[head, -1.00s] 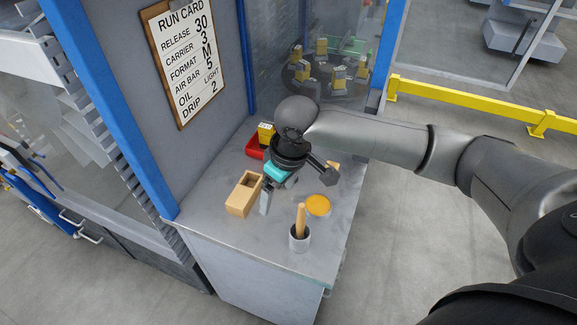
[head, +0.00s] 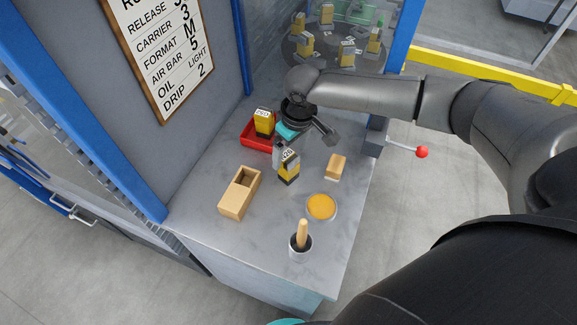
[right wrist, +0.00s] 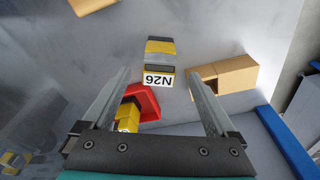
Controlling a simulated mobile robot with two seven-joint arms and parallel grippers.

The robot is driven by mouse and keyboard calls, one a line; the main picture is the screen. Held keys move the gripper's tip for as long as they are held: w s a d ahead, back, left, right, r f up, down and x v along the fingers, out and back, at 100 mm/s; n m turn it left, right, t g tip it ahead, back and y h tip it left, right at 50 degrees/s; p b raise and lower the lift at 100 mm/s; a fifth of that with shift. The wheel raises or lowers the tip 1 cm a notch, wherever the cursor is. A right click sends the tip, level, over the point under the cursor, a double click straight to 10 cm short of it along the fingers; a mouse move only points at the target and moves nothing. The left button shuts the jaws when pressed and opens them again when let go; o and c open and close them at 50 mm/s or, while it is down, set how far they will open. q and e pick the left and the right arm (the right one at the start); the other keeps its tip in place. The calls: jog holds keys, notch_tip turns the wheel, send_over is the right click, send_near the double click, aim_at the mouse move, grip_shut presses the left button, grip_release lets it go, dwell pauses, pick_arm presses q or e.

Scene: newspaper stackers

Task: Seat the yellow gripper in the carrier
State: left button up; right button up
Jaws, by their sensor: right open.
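A yellow and black gripper labelled N26 (head: 289,168) stands upright on the grey bench; it also shows in the right wrist view (right wrist: 158,72). A second yellow gripper (head: 264,122) stands in a red tray (head: 252,138) behind it; its label is too small to read surely. Several similar yellow grippers sit on a round dark carousel (head: 325,60) behind clear glass; which place is the carrier I cannot tell. My right gripper (head: 284,148) is open, close to the N26 piece. In the wrist view the piece shows between its fingers; contact is unclear.
On the bench are an open wooden box (head: 240,192), a small wooden block (head: 336,167), an orange round dish (head: 321,207) and a grey cup with a wooden handle (head: 300,246). A run card (head: 160,50) hangs on the panel. A red-knobbed lever (head: 421,152) sticks out at right.

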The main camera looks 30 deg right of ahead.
aim_at(290, 157)
notch_tip(290, 157, down, 2)
jog(key=shift+w, duration=0.1)
notch_tip(290, 157, down, 4)
jog(key=shift+w+r, duration=0.15)
jog(key=shift+r, duration=0.1)
jog(key=shift+a+f, duration=0.1)
jog(key=shift+f, duration=0.45)
pick_arm(q)
jog(key=shift+w+d+f, duration=0.15)
jog(key=shift+w+d, duration=0.05)
jog(key=shift+w, duration=0.65)
pick_arm(e)
jog(key=shift+c, duration=0.9)
pick_arm(q)
jog(key=shift+s, duration=0.15)
pick_arm(e)
grip_shut()
